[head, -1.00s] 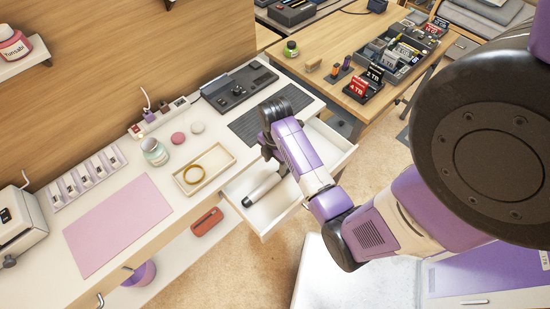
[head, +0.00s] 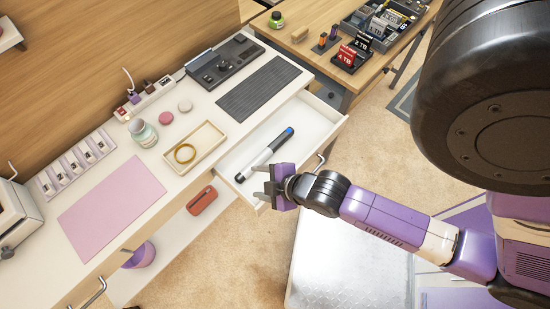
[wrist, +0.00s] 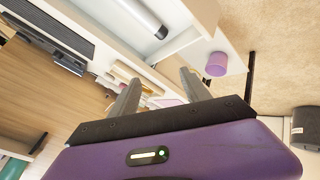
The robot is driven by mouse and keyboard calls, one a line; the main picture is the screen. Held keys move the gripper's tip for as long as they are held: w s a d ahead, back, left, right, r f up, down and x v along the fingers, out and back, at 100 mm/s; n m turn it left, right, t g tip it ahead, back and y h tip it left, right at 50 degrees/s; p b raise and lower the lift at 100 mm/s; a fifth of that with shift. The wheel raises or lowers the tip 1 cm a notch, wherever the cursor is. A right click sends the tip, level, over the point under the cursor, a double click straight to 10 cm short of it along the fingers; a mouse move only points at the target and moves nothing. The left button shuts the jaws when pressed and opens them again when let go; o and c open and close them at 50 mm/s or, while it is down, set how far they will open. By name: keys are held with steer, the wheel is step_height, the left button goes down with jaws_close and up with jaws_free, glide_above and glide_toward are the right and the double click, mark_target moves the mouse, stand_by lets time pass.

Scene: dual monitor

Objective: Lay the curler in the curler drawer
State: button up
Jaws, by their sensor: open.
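The curler (head: 265,153) is a white and black wand with a blue tip. It lies slantwise on the floor of the open white drawer (head: 312,124) under the desk top. The white end of the curler (wrist: 143,16) also shows at the top of the wrist view. My gripper (head: 260,187) is open and empty, at the drawer's front left edge, apart from the curler. In the wrist view its two fingers (wrist: 158,92) stand apart with nothing between them.
A tray with a gold ring (head: 185,153) sits on the desk beside the drawer. A dark ribbed mat (head: 262,90) lies on the desk behind it. A red case (head: 203,200) rests on the shelf below.

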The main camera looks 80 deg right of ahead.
steer(key=s+a+r+m+t+y+b, duration=0.1)
steer(key=s+a+r+m+t, duration=0.1)
steer(key=r, duration=0.7)
steer(key=s+a+r+m+t+y, duration=0.2)
steer(key=s+a+r+m+t, duration=0.1)
steer(key=a+r, duration=0.4)
step_height(320, 180, up, 3)
steer(key=shift+s+a+f+t+b, duration=0.2)
steer(key=shift+s+t+b, duration=0.15)
steer(key=shift+s+t, duration=0.3)
steer(key=shift+w, duration=0.1)
